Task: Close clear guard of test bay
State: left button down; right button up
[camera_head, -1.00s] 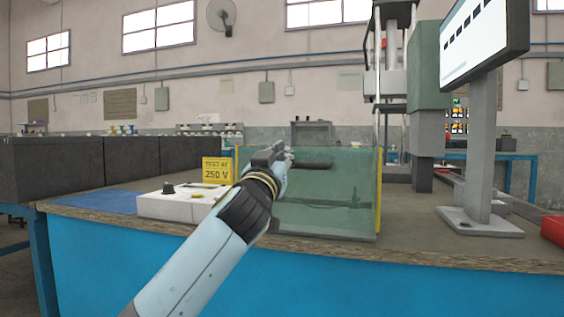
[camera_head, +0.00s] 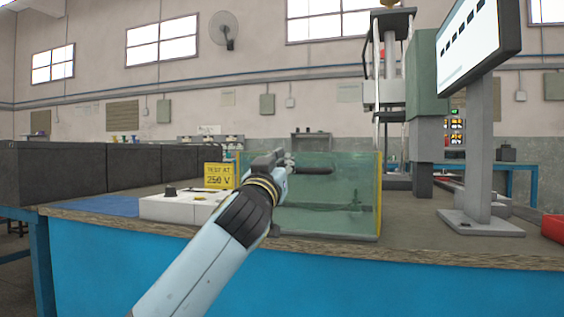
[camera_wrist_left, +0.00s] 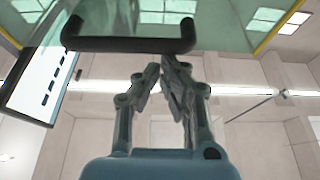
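The clear green-tinted guard (camera_head: 335,212) spans the front of the test bay between yellow edges. It looks upright, with its lower edge near the bench top; I cannot tell whether it is fully closed. Its black bar handle (camera_head: 313,168) is on the upper part and also crosses the top of the left wrist view (camera_wrist_left: 128,44). My left gripper (camera_head: 270,161) is left of the handle in the head view. In the wrist view its fingers (camera_wrist_left: 161,68) are drawn together just below the bar, with nothing visible between them. Contact with the bar is unclear. My right gripper is out of view.
A yellow "TEST AT 250 V" sign (camera_head: 219,176) and a white control box (camera_head: 180,205) stand left of the guard. A monitor on a grey stand (camera_head: 480,160) is at the right, with a red bin (camera_head: 553,227) beyond. Dark battery blocks (camera_head: 70,175) line the left.

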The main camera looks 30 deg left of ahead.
pick_arm(q)
jog(key=shift+a+f, duration=0.1)
jog(key=shift+f, duration=0.5)
notch_tip(320, 180, up, 5)
jog(key=p, duration=0.3)
jog(key=f+v, duration=0.1)
jog(key=v, duration=0.8)
jog(key=shift+f+b, duration=0.2)
jog(key=shift+b, duration=0.25)
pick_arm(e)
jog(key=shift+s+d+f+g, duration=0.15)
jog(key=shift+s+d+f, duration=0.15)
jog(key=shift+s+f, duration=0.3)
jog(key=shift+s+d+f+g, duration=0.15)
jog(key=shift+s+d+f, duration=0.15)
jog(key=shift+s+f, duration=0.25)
